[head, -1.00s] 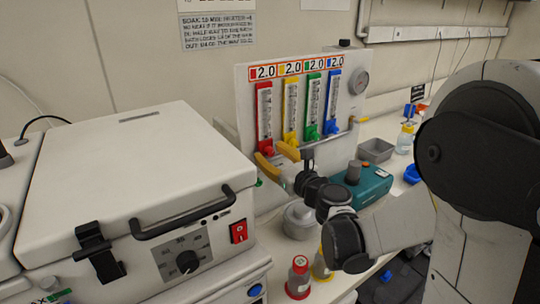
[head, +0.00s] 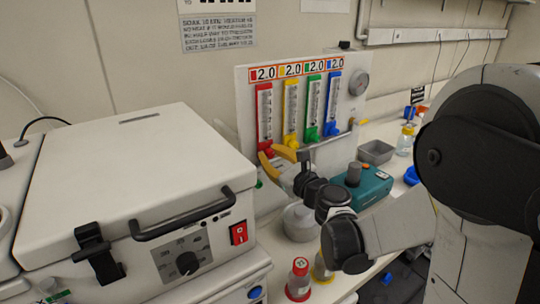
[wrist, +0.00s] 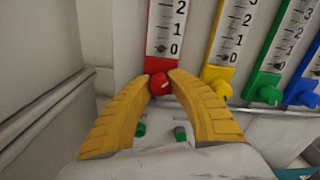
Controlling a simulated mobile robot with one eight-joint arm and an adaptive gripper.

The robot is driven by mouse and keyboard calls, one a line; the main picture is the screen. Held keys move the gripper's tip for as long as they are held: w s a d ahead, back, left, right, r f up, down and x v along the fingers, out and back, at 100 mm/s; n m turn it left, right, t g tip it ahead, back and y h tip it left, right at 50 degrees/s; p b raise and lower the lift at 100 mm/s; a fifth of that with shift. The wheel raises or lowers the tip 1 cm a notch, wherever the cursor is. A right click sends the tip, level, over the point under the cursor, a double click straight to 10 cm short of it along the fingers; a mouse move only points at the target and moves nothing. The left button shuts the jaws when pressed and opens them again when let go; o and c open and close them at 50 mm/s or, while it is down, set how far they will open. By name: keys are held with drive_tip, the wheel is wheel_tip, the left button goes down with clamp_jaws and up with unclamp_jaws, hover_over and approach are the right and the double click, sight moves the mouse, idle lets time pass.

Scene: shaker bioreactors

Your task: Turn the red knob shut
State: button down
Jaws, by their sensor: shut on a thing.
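The red knob (wrist: 159,84) sits at the foot of the red flowmeter (wrist: 166,35), which reads down to 0 at its bottom. My gripper (wrist: 159,80) has its two yellow fingers on either side of the knob, with the tips closed on it.
Beside the red flowmeter stand the yellow (head: 290,112), green (head: 313,106) and blue (head: 331,102) ones, each with its own knob. A white shaker (head: 130,190) fills the left. A teal device (head: 368,188) and grey tray (head: 375,152) stand right.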

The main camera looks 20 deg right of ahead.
drive_tip(key=n+b, duration=0.1)
drive_tip(key=n, duration=0.5)
idle(0.6)
drive_tip(key=c, duration=1.2)
unclamp_jaws()
drive_tip(key=v, duration=1.2)
drive_tip(key=shift+d+f, duration=0.1)
